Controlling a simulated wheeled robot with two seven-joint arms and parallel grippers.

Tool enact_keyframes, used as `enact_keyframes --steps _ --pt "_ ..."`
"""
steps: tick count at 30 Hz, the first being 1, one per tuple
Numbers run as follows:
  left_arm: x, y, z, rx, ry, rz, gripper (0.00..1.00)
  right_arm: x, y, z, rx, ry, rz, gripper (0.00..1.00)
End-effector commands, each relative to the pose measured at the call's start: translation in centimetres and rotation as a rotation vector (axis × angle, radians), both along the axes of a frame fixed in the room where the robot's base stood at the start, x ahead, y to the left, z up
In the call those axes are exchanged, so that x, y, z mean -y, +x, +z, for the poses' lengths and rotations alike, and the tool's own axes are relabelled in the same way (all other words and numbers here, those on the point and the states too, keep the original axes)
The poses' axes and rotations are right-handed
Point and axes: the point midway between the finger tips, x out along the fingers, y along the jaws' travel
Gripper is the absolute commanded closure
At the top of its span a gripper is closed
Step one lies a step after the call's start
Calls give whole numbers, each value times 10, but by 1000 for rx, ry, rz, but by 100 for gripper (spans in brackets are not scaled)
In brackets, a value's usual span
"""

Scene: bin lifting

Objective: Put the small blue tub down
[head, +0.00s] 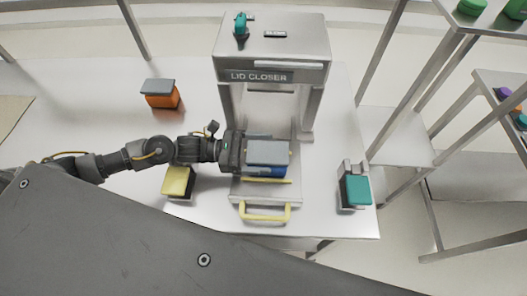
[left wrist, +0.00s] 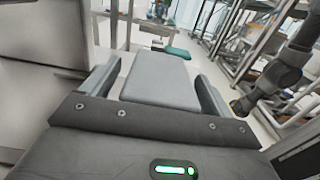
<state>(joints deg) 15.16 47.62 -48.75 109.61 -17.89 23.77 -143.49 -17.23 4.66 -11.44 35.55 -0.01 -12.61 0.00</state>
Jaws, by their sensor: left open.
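The small blue tub (head: 265,172) with a grey lid (head: 267,152) is on the sliding plate (head: 268,192) of the lid closer (head: 270,50), in front of its press opening. The lid also shows in the left wrist view (left wrist: 160,82), between my fingers. My left gripper (head: 267,151) comes in from the left with its fingers on either side of the tub, open. It also shows in the left wrist view (left wrist: 160,88), with gaps beside the lid. The fingers hide part of the tub's sides. My right gripper is not in the head view.
A yellow-lidded box (head: 179,181) stands close below my left wrist. An orange tub with a grey lid (head: 161,94) is at the back left, and a teal-topped item (head: 356,189) at the right. The lid closer has a yellow handle (head: 265,213). Shelves stand at the right.

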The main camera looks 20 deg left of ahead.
Motion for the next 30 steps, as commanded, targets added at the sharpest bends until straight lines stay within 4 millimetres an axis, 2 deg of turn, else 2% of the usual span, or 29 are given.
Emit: enact_keyframes --steps 2,9,15,21,30 --pt "-16 -4 -7 0 5 0 13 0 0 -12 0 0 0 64" --pt "-66 -17 -7 -2 5 1 13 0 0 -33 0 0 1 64" --pt "-95 -25 -5 -2 1 0 13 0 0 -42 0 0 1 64" --pt "-105 -28 -2 0 1 -1 13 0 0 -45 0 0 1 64" --pt "-106 -28 -1 0 0 -1 13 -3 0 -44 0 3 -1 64"
